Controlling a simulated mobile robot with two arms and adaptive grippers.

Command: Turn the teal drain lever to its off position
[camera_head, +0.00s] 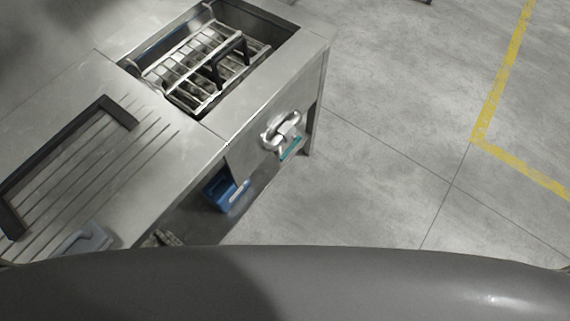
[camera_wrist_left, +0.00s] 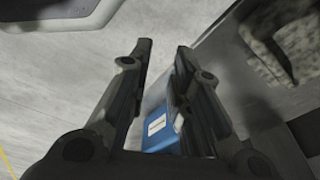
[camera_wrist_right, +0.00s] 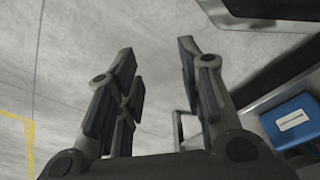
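The teal drain lever (camera_head: 290,148) shows in the head view, on the front of the steel counter near its right end, just below a metal fitting with a looped handle (camera_head: 281,130). Neither gripper shows in the head view. In the right wrist view my right gripper (camera_wrist_right: 156,48) is open and empty over the floor. I cannot make out the lever in either wrist view.
The steel counter (camera_head: 215,148) holds a sink with a wire rack (camera_head: 200,62) and a grooved drainboard. A blue container (camera_head: 222,193) is under the counter; it also shows in the left wrist view (camera_wrist_left: 160,128) and right wrist view (camera_wrist_right: 292,121). The floor to the right is clear.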

